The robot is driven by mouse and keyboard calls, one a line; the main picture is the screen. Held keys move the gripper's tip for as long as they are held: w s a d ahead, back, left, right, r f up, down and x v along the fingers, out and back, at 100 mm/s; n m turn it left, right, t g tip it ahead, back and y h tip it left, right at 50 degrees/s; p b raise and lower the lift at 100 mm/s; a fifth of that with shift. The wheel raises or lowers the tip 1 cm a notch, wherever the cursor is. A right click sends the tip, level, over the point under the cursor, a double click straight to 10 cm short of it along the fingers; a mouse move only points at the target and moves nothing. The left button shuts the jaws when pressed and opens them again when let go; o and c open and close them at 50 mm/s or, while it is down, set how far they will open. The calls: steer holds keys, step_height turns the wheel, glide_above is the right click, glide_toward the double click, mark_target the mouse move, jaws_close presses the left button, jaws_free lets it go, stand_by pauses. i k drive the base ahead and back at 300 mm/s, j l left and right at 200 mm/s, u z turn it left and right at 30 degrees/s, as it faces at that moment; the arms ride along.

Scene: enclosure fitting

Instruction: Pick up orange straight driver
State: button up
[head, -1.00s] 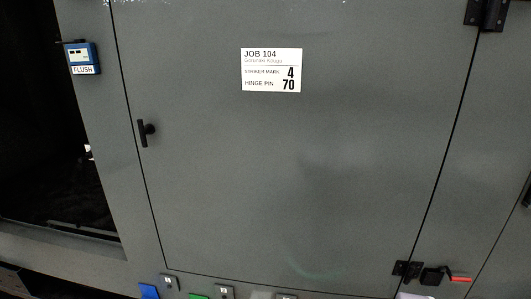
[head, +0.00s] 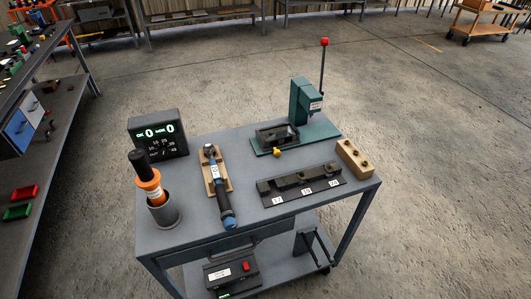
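The orange straight driver (head: 149,183) stands nearly upright in a grey cylindrical holder (head: 164,213) at the front left of a grey cart table (head: 245,213). Its black upper end points up and its orange body with a white label shows above the holder's rim. Its lower end is hidden inside the holder. My gripper is not in the head view.
Beside the holder, a blue-handled tool (head: 221,190) lies on a wooden rest. A display box (head: 158,133) stands behind. A green lever press (head: 305,105), a black numbered rack (head: 300,185) and a wooden block (head: 354,158) occupy the right. Clear floor lies right of the cart.

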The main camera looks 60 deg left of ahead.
mark_target(148, 178)
steer(key=u, duration=3)
